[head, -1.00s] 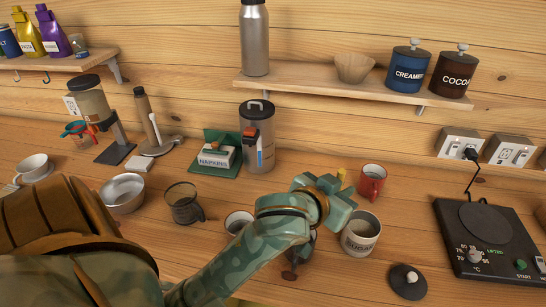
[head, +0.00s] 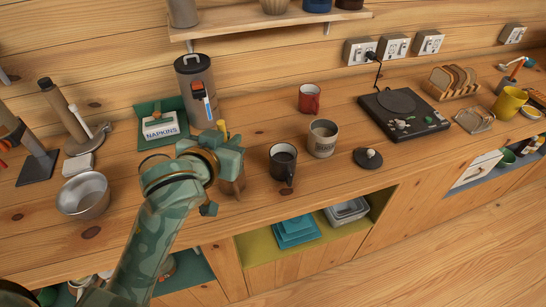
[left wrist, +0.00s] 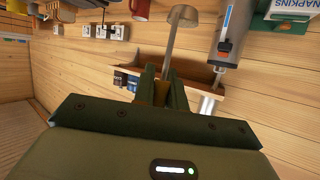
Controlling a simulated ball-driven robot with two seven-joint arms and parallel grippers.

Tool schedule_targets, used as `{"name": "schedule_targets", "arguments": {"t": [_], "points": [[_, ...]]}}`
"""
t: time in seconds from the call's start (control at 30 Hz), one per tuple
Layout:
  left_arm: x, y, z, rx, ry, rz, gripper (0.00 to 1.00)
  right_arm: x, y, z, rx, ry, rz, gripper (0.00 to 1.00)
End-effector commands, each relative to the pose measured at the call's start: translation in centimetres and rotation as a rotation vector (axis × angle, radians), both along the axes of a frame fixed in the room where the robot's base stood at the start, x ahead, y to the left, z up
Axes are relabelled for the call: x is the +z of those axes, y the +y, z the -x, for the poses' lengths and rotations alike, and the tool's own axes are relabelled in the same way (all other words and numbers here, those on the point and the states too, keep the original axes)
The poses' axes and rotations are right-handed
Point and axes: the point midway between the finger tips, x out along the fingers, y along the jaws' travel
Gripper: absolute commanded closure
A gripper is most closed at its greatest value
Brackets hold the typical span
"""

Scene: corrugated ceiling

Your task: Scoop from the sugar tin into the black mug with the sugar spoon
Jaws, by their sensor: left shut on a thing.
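My left gripper (head: 222,150) is left of the black mug, above the counter and over a brownish cup. In the left wrist view the gripper (left wrist: 165,85) is shut on the sugar spoon (left wrist: 173,45), whose pale shaft and round bowl extend beyond the fingers. A yellow end, probably the spoon's handle, shows beside the gripper in the head view. The bowl's contents cannot be made out.
A dark knobbed lid (head: 368,158) lies right of the tin; a red mug (head: 309,98) stands behind. A hotplate (head: 403,112) is farther right. A napkin holder (head: 160,126), a tall canister (head: 197,90) and a metal bowl (head: 83,196) are left. Clear counter lies in front of the tin.

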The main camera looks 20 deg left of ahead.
Motion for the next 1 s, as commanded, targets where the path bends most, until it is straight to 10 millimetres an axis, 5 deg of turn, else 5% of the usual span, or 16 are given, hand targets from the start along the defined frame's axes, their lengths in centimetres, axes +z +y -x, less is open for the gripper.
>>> {"name": "schedule_targets", "arguments": {"t": [0.03,0.1,0.27,1.0], "points": [[-0.2,0.0,0.0,0.0,0.0,0.0,1.0,-0.2,0.0,0.0,0.0,0.0,0.001,0.16],[-0.7,0.0,0.0,0.0,0.001,0.0,1.0,-0.6,-0.1,0.0,0.0,0.0,0.001,0.0],[-2.1,0.0,-0.1,0.0,0.006,0.0,1.0,-1.8,-0.2,-0.1,0.0,0.001,0.003,0.0],[-1.3,-0.5,-0.2,-0.014,-0.001,-0.001,1.0,-1.4,-0.1,0.0,0.0,0.002,0.002,0.0]]}}
